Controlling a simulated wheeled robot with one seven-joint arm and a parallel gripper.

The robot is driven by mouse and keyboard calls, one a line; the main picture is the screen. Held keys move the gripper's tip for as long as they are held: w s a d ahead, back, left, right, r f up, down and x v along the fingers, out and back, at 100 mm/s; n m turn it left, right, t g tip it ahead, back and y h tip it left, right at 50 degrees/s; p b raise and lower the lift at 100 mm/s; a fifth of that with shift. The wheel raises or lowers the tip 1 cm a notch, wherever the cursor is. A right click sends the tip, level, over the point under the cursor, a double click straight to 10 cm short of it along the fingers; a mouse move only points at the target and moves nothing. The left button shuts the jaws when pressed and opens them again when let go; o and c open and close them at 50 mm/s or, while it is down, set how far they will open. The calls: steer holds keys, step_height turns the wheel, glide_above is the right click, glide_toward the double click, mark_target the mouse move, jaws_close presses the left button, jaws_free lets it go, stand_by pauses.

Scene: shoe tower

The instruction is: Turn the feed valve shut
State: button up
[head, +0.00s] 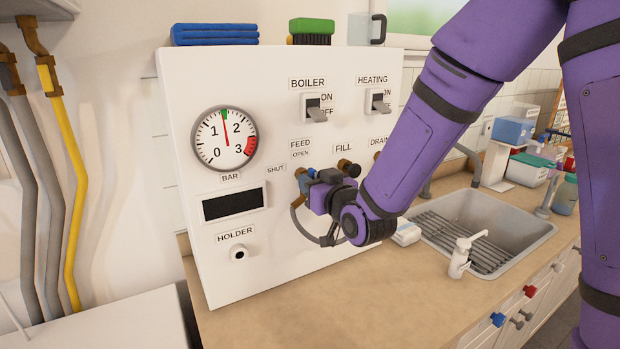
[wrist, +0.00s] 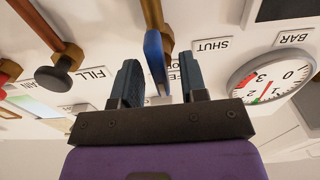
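The feed valve has a blue lever (wrist: 155,62) on a brass pipe fitting (wrist: 168,28). In the head view the lever (head: 311,173) is mostly hidden by my gripper (head: 316,181), below the FEED and OPEN labels. The SHUT label (head: 276,169) is to its left. In the wrist view, which is turned nearly upside down, my gripper (wrist: 161,82) is open, with one finger on each side of the lever. Gaps show between lever and fingers. The lever seems to point up towards the OPEN label, away from SHUT.
The fill valve's black knob (wrist: 53,78) is close beside my gripper. The pressure gauge (head: 225,138) reads about 1.5. Boiler switch (head: 316,110) and heating switch (head: 378,102) are above.

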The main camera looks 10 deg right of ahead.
steer(key=c, duration=0.7)
steer(key=n, duration=0.4)
steer(key=shift+s+a+n, duration=0.1)
steer(key=shift+a+n, duration=0.05)
steer(key=shift+n, duration=0.15)
steer(key=n, duration=0.4)
steer(key=shift+a+f+n, duration=0.1)
steer(key=shift+n, duration=0.2)
steer(key=shift+s+f+n, duration=0.1)
steer(key=shift+f+n, duration=0.05)
steer(key=shift+n, duration=2.05)
steer(key=shift+f+n, duration=0.1)
steer(key=shift+n, duration=2.1)
